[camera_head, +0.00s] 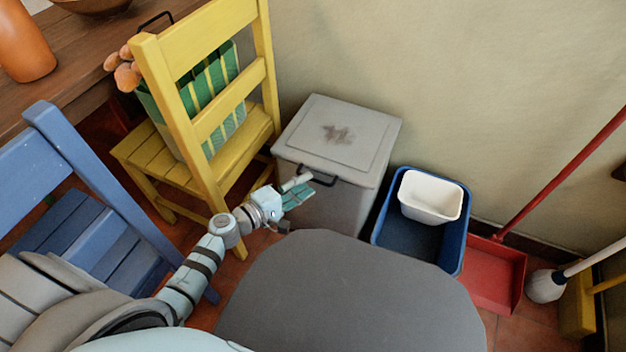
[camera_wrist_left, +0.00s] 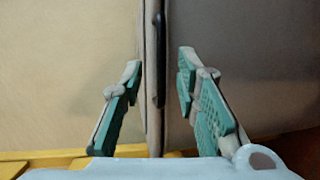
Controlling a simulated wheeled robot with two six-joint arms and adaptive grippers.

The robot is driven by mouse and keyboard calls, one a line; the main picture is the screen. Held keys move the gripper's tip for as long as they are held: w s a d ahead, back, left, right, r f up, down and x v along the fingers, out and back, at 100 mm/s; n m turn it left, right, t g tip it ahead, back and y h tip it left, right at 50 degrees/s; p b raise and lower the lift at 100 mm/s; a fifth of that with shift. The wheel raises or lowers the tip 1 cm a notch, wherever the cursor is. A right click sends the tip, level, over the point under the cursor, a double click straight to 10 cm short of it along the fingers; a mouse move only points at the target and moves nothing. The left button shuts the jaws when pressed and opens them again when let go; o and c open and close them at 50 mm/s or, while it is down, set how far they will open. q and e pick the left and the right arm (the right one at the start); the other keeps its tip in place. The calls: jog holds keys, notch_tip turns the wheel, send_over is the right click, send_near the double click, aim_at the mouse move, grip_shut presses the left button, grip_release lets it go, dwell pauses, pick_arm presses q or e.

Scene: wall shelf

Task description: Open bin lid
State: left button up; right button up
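The bin (camera_head: 336,160) is a grey box against the wall, with a flat closed lid (camera_head: 340,132) that has a dark stain on top. A black handle (camera_head: 318,176) sticks out at its front edge. My left gripper (camera_head: 305,188) is open in front of the bin, close to the handle. In the left wrist view the handle (camera_wrist_left: 159,60) and the lid edge stand upright ahead, between the two spread fingers of the gripper (camera_wrist_left: 160,85). I cannot tell whether a finger touches the handle. My right gripper is not in view.
A yellow chair (camera_head: 205,125) with a green striped bag (camera_head: 210,90) stands left of the bin. A blue chair (camera_head: 90,180) is at the left. A blue tub (camera_head: 385,235) with a white tub (camera_head: 430,198) and a red dustpan (camera_head: 495,275) are at the right.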

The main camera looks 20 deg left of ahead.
aim_at(313, 179)
pick_arm(q)
jog(key=x, duration=0.4)
jog(key=shift+b, duration=0.3)
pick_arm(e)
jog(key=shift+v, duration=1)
pick_arm(q)
jog(key=shift+c, duration=0.6)
grip_shut()
